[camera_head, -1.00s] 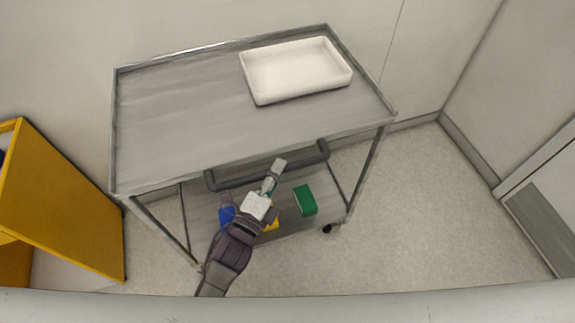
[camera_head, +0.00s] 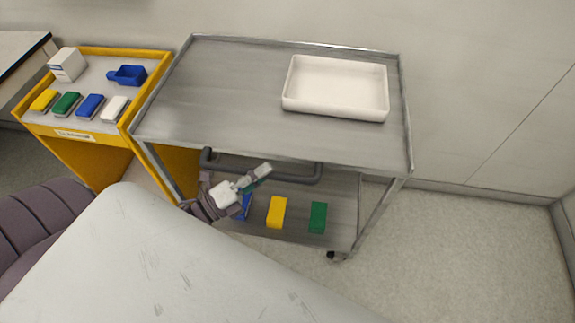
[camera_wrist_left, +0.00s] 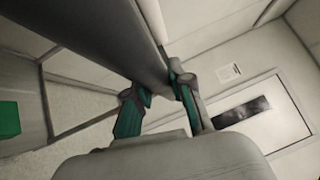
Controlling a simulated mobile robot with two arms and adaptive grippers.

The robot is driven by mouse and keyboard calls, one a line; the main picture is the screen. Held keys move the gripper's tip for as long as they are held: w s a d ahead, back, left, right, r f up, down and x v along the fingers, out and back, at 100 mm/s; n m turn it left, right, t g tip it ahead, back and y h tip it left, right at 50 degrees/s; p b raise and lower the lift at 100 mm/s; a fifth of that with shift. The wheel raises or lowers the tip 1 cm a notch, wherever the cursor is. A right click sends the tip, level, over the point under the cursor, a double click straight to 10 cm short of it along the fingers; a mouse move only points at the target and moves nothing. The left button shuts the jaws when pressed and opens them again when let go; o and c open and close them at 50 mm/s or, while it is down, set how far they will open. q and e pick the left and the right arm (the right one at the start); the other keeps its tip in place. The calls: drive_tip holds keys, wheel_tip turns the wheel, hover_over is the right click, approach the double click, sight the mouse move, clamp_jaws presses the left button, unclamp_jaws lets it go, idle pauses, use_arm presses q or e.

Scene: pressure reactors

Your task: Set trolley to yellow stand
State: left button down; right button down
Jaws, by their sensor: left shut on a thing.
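The trolley (camera_head: 215,95) is a grey metal cart with a rimmed top, a dark handle bar (camera_head: 290,179) on its near side and a lower shelf. The yellow stand (camera_head: 112,52) is beside it on the left. The trolley's left edge overlaps the stand's right side in the head view; I cannot tell whether they touch. My left gripper (camera_head: 262,178) is at the handle's middle. In the left wrist view the left gripper (camera_wrist_left: 160,100) has its green-padded fingers on either side of the grey handle bar (camera_wrist_left: 125,45), shut on it. My right gripper is not in view.
A white tray (camera_head: 335,110) sits on the trolley's top. Yellow (camera_head: 277,212), green (camera_head: 318,217) and blue (camera_head: 244,207) blocks are on the lower shelf. The stand holds a white box (camera_head: 67,64), a blue scoop (camera_head: 128,75) and several coloured blocks. A wall is behind; floor is clear at right.

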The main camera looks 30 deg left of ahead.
use_arm(q)
drive_tip(key=shift+s+a, duration=0.2)
drive_tip(key=shift+a, duration=0.35)
drive_tip(key=shift+s+a, duration=0.15)
drive_tip(key=shift+a, duration=0.4)
drive_tip(key=c, duration=1.3)
unclamp_jaws()
drive_tip(key=shift+a, duration=0.1)
drive_tip(key=o, duration=0.3)
drive_tip(key=shift+s+a, duration=0.1)
drive_tip(key=shift+a, duration=0.05)
drive_tip(key=v, duration=1.2)
